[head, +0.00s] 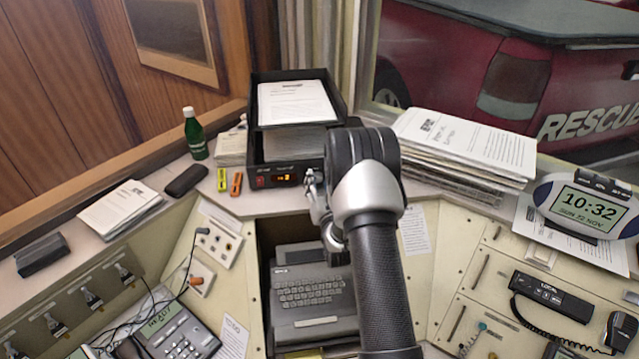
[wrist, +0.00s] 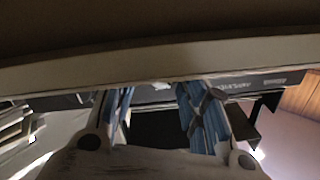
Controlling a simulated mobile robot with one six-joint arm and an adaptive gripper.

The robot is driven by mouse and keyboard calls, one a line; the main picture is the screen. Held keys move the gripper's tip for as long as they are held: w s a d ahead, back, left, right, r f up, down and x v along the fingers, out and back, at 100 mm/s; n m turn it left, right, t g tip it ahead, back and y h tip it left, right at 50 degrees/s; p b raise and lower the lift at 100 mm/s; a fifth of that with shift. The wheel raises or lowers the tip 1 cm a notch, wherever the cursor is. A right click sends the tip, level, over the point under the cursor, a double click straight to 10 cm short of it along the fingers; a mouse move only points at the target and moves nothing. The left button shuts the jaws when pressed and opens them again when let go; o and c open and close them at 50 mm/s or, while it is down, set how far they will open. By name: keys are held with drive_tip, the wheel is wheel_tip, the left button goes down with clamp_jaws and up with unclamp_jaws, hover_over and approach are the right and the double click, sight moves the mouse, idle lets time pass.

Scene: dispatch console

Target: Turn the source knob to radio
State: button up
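I cannot make out the source knob in either view. A black unit (head: 263,182) with a small lit orange-red display stands at the back of the desk, under a tray of papers. My gripper (head: 313,190) is at the right part of its front and hides that part. In the wrist view, the two blue-padded fingers of my gripper (wrist: 158,97) stand apart with nothing seen between them. A dark strip with small pale lettering (wrist: 236,86) runs behind the fingertips. Whether the fingers touch anything is not clear.
A pale edge (wrist: 60,75) crosses the wrist view close to the fingertips. Yellow and orange markers (head: 237,183), a green bottle (head: 195,135) and a paper stack (head: 465,150) stand around the unit. A keyboard device (head: 308,290) sits in the recess below.

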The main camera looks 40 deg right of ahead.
drive_tip(key=shift+o, duration=0.2)
drive_tip(key=v, duration=1.2)
